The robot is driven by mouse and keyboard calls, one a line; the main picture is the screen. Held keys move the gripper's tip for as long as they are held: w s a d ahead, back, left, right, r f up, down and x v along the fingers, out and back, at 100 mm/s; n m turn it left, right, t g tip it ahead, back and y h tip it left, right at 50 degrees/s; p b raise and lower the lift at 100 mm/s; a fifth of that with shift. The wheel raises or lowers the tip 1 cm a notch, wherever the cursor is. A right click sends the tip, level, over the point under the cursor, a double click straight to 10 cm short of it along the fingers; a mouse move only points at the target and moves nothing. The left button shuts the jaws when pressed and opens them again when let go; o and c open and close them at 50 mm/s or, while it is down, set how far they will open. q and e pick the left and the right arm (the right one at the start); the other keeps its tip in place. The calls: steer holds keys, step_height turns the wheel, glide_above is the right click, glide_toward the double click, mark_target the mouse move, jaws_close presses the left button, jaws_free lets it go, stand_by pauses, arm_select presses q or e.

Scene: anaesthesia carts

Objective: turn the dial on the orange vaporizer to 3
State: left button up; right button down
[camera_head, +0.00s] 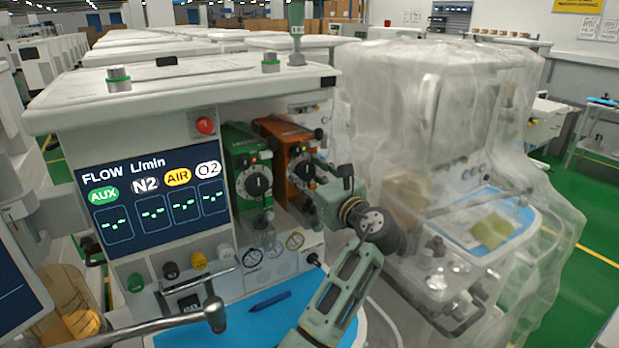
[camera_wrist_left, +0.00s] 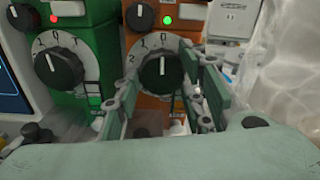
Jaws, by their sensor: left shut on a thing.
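The orange vaporizer (camera_head: 285,139) stands at the right of the green one in the cart's bay. Its black dial (camera_head: 304,170) is partly hidden by my gripper in the head view. In the left wrist view the dial (camera_wrist_left: 161,73) has its white mark pointing up, near the 0, with 1 and 2 to the left of it. My left gripper (camera_head: 318,190) is shut on the dial. Its two fingers (camera_wrist_left: 165,82) reach in on either side of the dial. My right gripper is not in view.
The green vaporizer (camera_head: 240,150) with its own dial stands close on the left. The flow screen (camera_head: 150,200) is further left. A blue pen (camera_head: 270,301) lies on the blue worktop (camera_head: 245,325). A plastic-covered cart (camera_head: 470,90) stands at the right.

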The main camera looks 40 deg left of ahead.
arm_select(q)
steer(key=shift+f+n, duration=0.15)
steer(key=shift+n, duration=0.15)
steer(key=n, duration=0.2)
steer(key=shift+f+n, duration=0.1)
steer(key=shift+n, duration=0.2)
steer(key=shift+f+n+b, duration=0.15)
steer(key=shift+n+b, duration=0.45)
steer(key=shift+n, duration=1.1)
steer(key=o, duration=1)
steer(key=shift+o, duration=0.4)
steer(key=shift+r, duration=0.2)
steer(key=shift+r, duration=0.1)
